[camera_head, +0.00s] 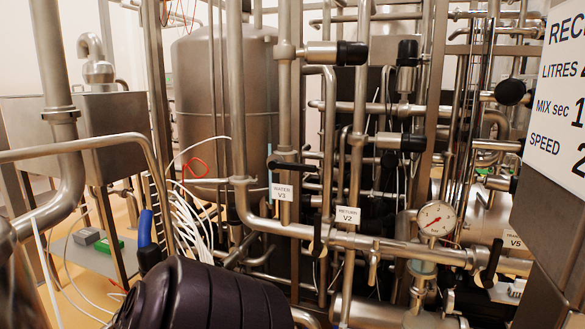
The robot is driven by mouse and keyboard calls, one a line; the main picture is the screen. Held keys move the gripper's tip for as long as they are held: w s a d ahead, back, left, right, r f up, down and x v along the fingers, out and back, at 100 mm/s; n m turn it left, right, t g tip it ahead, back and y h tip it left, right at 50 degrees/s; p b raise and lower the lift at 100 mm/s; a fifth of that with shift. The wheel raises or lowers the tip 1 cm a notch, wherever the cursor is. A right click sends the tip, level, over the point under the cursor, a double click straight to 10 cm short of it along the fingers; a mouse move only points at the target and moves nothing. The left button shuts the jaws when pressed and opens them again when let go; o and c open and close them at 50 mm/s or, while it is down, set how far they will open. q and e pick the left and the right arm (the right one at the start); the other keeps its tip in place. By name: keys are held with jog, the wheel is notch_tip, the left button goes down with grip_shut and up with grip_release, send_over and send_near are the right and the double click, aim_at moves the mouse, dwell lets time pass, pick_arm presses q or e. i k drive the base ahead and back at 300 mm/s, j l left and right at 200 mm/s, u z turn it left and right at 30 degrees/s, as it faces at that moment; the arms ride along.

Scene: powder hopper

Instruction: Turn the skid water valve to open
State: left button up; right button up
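The water valve carries a white label, "WATER V3" (283,191), on a vertical steel pipe left of centre. Its black lever handle (293,167) lies nearly level, across the upright pipe, just above the label. Nothing is touching the handle. Neither of my grippers is in view.
A "RETURN V2" label (347,214) and an upright black lever (318,238) are lower right of the water valve. A pressure gauge (436,218) and a "V5" label (513,240) are farther right. A dark ribbed body (205,297) fills the lower foreground. Pipes crowd the space.

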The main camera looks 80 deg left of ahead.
aim_at(273, 165)
jog(key=u, duration=0.45)
jog(key=j+u, duration=0.1)
jog(key=u, duration=0.75)
jog(key=j+u, duration=0.1)
jog(key=u, duration=0.75)
jog(key=i+u, duration=0.1)
jog(key=u, duration=0.35)
